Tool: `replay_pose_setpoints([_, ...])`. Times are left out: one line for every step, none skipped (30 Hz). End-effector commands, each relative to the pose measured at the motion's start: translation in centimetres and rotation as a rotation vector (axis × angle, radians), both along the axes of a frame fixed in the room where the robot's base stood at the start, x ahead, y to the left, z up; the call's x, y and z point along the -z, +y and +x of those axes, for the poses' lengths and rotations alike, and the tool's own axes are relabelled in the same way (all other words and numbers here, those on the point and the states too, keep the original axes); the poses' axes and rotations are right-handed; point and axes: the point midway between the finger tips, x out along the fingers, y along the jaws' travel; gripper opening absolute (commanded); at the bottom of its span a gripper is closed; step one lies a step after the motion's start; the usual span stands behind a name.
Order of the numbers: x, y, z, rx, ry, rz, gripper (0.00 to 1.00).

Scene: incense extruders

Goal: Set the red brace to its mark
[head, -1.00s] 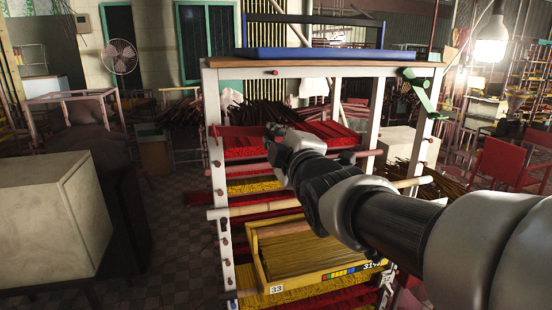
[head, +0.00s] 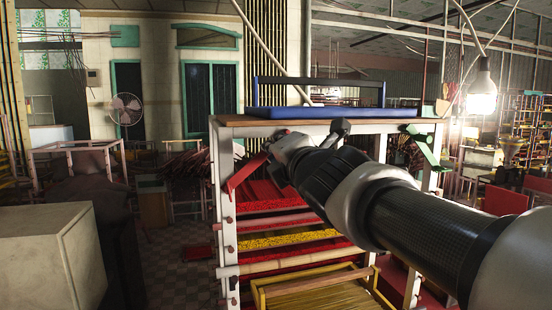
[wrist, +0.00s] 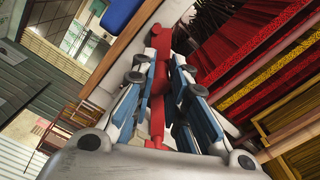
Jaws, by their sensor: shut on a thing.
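The red brace (head: 245,172) slants beside the top of the white rack's left post (head: 224,185), just under the wooden top. In the wrist view the red brace (wrist: 222,48) runs between my fingers and out past their tips. My gripper (head: 274,152) is shut on it at the rack's upper left corner; its blue-padded fingers show in the wrist view (wrist: 170,65). I cannot tell whether the brace touches the post. A green brace (head: 424,146) slants at the rack's upper right corner. The mark is not discernible; my gripper and arm cover part of the front beam.
A blue tray (head: 330,112) lies on the rack's wooden top. Red and yellow incense bundles (head: 285,240) fill the shelves below, with a yellow-framed tray (head: 310,285) lower down. A pale box (head: 45,255) stands at left. A lit bulb (head: 482,97) hangs at right.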

Motion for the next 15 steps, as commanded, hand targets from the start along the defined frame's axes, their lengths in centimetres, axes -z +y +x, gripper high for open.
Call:
replay_pose_setpoints([-0.43,0.06,-0.06,-0.001,-0.009,-0.013,0.0])
replay_pose_setpoints([-0.5,0.1,-0.07,-0.001,-0.012,-0.022,0.0])
replay_pose_setpoints([-0.58,0.13,-0.08,-0.001,-0.014,-0.029,0.0])
replay_pose_setpoints([-0.63,0.16,-0.09,-0.001,-0.016,-0.035,0.0])
replay_pose_setpoints([-0.68,0.17,-0.09,-0.001,-0.017,-0.04,0.0])
replay_pose_setpoints([-0.74,0.2,-0.1,-0.001,-0.018,-0.045,0.0])
replay_pose_setpoints([-0.77,0.22,-0.1,-0.001,-0.019,-0.049,0.0])
replay_pose_setpoints([-0.79,0.23,-0.11,-0.001,-0.02,-0.05,0.0])
replay_pose_setpoints([-0.81,0.24,-0.11,-0.001,-0.021,-0.053,0.0])
replay_pose_setpoints([-0.82,0.24,-0.11,-0.001,-0.021,-0.054,0.0])
replay_pose_setpoints([-0.83,0.25,-0.11,-0.001,-0.021,-0.055,0.0])
replay_pose_setpoints([-0.84,0.25,-0.11,-0.001,-0.021,-0.055,0.0])
replay_pose_setpoints([-0.84,0.25,-0.11,-0.001,-0.021,-0.055,0.0])
replay_pose_setpoints([-0.84,0.25,-0.11,-0.001,-0.022,-0.055,0.0])
replay_pose_setpoints([-0.84,0.25,-0.11,-0.001,-0.022,-0.055,0.0])
